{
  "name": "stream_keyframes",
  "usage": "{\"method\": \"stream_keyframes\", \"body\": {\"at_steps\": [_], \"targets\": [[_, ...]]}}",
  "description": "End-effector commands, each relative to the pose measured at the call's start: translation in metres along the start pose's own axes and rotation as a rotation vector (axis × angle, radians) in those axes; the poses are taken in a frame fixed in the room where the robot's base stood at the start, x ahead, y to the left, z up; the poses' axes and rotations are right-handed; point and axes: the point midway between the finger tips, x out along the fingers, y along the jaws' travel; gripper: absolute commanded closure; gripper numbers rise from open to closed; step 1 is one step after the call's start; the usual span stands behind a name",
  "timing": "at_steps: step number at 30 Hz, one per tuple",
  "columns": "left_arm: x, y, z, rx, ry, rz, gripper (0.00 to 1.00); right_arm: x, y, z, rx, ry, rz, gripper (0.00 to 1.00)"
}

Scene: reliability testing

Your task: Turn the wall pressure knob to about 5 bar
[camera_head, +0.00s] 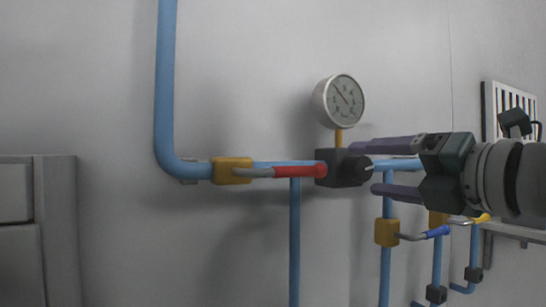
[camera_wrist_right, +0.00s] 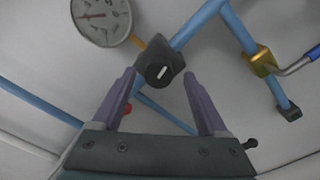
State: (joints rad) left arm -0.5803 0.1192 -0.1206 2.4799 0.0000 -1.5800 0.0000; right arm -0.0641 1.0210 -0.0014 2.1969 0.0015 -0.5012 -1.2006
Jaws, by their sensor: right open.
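The black pressure knob (camera_head: 364,167) sits on a dark block on the blue wall pipe. In the right wrist view the knob (camera_wrist_right: 158,74) is round, with a short white mark slanting up to the right. The round white gauge (camera_head: 345,97) stands above the block; its needle points to the upper left, but its numbers are too small to read. The gauge (camera_wrist_right: 100,16) is partly cut off in the wrist view. My right gripper (camera_head: 366,168) is open and empty, its purple fingers reaching toward the knob, one on each side of it. My left gripper is out of view.
A red-handled valve (camera_head: 290,171) is left of the block. A blue-handled valve (camera_head: 388,233) and a yellow-handled one (camera_head: 480,218) are below my right gripper. A white slatted panel (camera_head: 508,108) is at the right; a grey cabinet (camera_head: 38,230) is at the left.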

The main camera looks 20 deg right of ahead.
Motion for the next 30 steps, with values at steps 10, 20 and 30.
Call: {"method": "stream_keyframes", "body": {"at_steps": [10,20,30], "targets": [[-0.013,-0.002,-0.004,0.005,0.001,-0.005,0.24,0.017,0.002,-0.001,0.000,0.002,0.003,0.23],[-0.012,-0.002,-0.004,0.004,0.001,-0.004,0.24,0.017,0.001,-0.001,-0.001,0.003,0.002,0.37],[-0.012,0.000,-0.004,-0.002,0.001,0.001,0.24,0.016,0.001,-0.001,-0.001,0.003,0.002,0.75]]}}
